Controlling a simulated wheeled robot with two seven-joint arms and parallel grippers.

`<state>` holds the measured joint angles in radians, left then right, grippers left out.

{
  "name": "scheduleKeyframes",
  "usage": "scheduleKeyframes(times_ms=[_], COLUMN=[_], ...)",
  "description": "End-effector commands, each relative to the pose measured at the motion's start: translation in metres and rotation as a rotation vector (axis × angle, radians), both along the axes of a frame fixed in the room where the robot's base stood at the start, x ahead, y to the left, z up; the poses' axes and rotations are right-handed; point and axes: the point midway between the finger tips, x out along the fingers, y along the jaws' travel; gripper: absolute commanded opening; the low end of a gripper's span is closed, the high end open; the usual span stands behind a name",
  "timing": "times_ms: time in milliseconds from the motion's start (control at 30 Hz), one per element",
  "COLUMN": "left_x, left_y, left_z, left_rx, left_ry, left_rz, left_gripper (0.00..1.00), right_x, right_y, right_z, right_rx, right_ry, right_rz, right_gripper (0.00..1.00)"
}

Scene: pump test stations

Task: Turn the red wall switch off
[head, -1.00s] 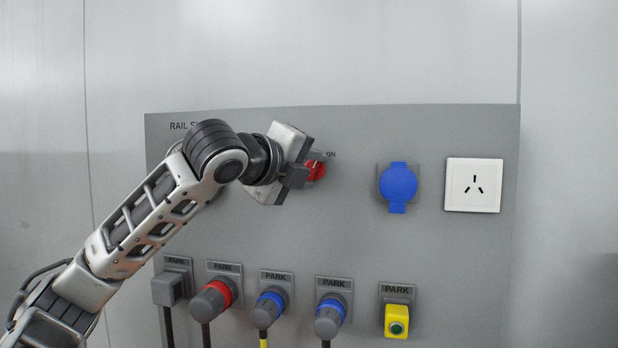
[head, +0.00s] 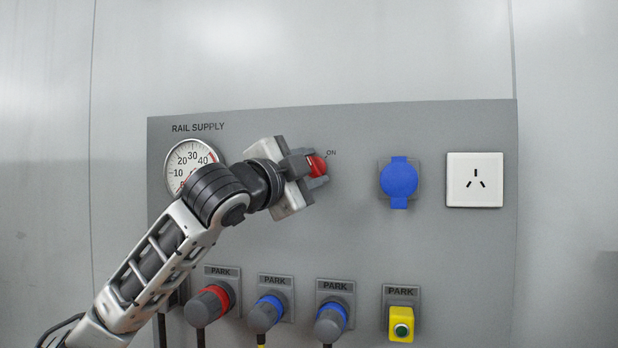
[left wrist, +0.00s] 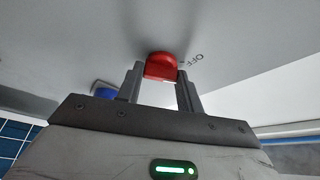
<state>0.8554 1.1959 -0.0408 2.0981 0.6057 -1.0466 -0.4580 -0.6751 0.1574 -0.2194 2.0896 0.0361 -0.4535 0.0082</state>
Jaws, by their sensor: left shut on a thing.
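The red wall switch (head: 316,166) is a red knob on the grey panel, with an ON mark at its upper right in the head view. In the left wrist view the red knob (left wrist: 160,66) sits between the two fingertips, with an OFF mark to its right. My left gripper (head: 314,168) is shut on the knob, one finger on each side. The gripper and wrist hide part of the knob and the panel to its left. My right gripper is not in view.
The grey panel (head: 350,240) carries a gauge (head: 186,158), a blue-capped socket (head: 399,180) and a white socket (head: 474,180).

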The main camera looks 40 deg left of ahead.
Motion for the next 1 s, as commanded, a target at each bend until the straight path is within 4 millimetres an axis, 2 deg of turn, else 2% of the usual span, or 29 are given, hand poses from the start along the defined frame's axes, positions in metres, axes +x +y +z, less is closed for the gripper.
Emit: scheduleKeyframes(times_ms=[400,1000], left_x=[0.0009,0.001], left_y=[-0.001,-0.001], left_z=[-0.0029,-0.0024], left_rx=[-0.234,-0.296], left_ry=[-0.124,-0.157], left_rz=[0.0,0.0], left_gripper=[0.14,0.14], right_x=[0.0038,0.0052], right_y=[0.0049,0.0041], right_z=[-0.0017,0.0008], right_rx=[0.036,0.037], right_ry=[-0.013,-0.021], right_rz=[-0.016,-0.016], right_gripper=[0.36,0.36])
